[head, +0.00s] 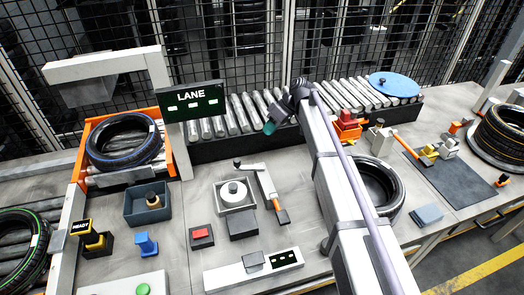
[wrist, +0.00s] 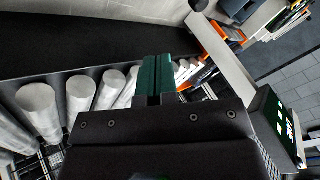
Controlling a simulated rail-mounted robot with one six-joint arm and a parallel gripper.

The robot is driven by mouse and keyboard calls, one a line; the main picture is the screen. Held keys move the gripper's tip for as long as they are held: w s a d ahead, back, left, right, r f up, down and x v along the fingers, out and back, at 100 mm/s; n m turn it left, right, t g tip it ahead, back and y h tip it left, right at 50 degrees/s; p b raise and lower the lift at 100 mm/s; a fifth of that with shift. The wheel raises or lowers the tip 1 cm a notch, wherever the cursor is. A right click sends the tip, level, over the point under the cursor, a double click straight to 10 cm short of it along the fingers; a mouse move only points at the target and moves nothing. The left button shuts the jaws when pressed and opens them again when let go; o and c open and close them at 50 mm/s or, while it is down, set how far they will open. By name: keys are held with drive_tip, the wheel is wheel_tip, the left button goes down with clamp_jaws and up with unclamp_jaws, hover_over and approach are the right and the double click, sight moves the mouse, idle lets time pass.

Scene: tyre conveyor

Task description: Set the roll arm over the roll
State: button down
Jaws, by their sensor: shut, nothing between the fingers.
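The white roll (head: 233,192) sits on a grey holder (head: 240,225) on the table, left of centre in the head view. The roll arm (head: 267,186), a pale bar with an orange end, lies just to the right of the roll, apart from it and not over it. A dark knob shows near its far end. My gripper (head: 270,127) is in front of the roller conveyor, beyond the roll arm and clear of it. In the wrist view my gripper's green fingers (wrist: 157,78) are together and empty. Neither the roll nor the roll arm can be made out there.
The roller conveyor (head: 236,117) runs behind, with the LANE display (head: 192,104) at its left. A tyre (head: 125,140) rests in an orange frame. A red button box (head: 202,236) and a dark tray (head: 148,203) stand left of the roll. My arm crosses right of the roll arm.

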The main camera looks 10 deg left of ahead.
drive_tip(key=s+a+f+b, duration=0.6)
drive_tip(key=a+f+b, duration=0.1)
drive_tip(key=f+b, duration=0.1)
drive_tip(key=shift+s+a, duration=0.25)
drive_tip(key=shift+s, duration=0.5)
idle(0.7)
drive_tip(key=shift+s+d, duration=0.3)
drive_tip(key=shift+s, duration=0.55)
drive_tip(key=shift+s+d, duration=0.25)
drive_tip(key=shift+s, duration=0.7)
